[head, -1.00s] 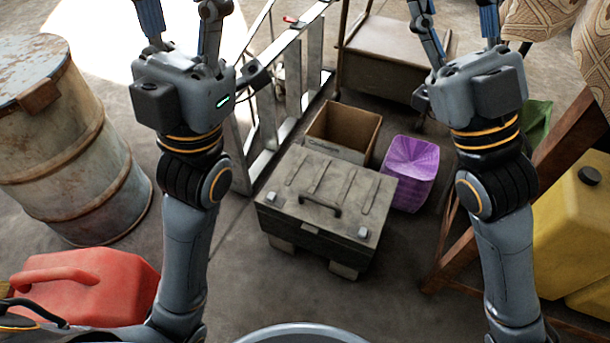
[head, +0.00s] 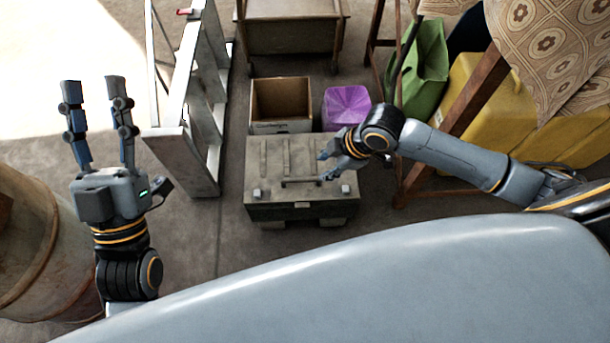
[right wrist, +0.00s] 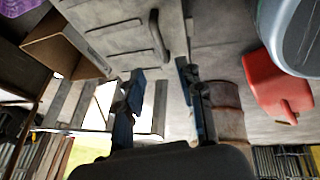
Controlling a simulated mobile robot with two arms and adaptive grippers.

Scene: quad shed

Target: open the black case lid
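The dark grey-black case (head: 272,158) stands on the floor in the middle of the head view, with its lid closed. Its handle (head: 298,182) is on the lid near the front, between two light latches at the front corners. The case lid (right wrist: 112,38) and the handle (right wrist: 158,38) also show in the right wrist view. My right gripper (head: 325,166) is open and empty, over the right part of the case by the handle's right end; whether it touches is unclear. My left gripper (head: 93,88) is open and empty, far left of the case.
An open cardboard box (head: 281,127) and a purple bin (head: 347,104) stand behind the case. Wooden legs, a green bag (head: 424,62) and yellow containers (head: 470,95) are to the right.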

